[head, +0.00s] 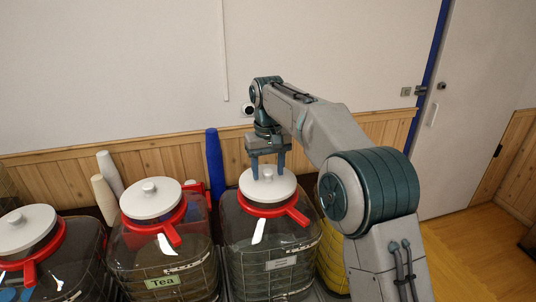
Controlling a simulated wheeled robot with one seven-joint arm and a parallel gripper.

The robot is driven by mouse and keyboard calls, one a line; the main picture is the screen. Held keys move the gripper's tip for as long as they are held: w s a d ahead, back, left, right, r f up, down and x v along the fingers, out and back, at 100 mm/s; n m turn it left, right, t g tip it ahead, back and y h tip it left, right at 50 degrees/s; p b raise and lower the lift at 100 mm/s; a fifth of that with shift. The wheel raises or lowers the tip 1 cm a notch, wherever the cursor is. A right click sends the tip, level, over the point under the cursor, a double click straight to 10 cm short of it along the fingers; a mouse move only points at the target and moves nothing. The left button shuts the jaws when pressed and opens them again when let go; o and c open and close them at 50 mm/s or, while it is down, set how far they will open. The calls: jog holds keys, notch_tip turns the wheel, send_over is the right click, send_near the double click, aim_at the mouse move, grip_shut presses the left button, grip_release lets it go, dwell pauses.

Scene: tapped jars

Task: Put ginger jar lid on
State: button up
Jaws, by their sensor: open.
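My gripper (267,166) is open above a clear jar (275,262) right of the one labelled Tea. Its two fingers point down on either side of the knob of a white lid (268,190). That lid sits at the jar's mouth, over a red collar with a handle (292,212). I cannot tell whether the fingers touch the knob.
The Tea jar (160,262), with a white lid (151,199), stands to the left. Another lidded jar (55,255) is at the far left. A yellow-filled jar (331,245) is partly hidden behind my arm. Cup stacks (104,198) and a blue column (214,165) stand behind.

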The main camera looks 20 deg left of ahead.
notch_tip(320, 180, up, 14)
jog(key=p, duration=0.3)
jog(key=shift+f, duration=0.25)
dwell(0.8)
jog(key=s+d+f+m+t+b, duration=0.15)
jog(key=s+d, duration=0.25)
jog(key=d, duration=0.7)
jog(key=s+d+f+m+t+b, duration=0.15)
jog(key=s+d, duration=0.35)
jog(key=d, duration=0.6)
jog(key=s+d+f+m+b, duration=0.1)
jog(key=s+d+f+m, duration=0.1)
jog(key=s+d+f, duration=0.4)
jog(key=s+d+f+m+b, duration=0.1)
jog(key=s+d+f+m, duration=0.1)
jog(key=s+d+f, duration=0.4)
jog(key=s+f, duration=0.3)
jog(key=s, duration=0.3)
jog(key=shift+d+f+t+b, duration=0.25)
jog(key=shift+d+t+b, duration=0.05)
jog(key=shift+t, duration=0.1)
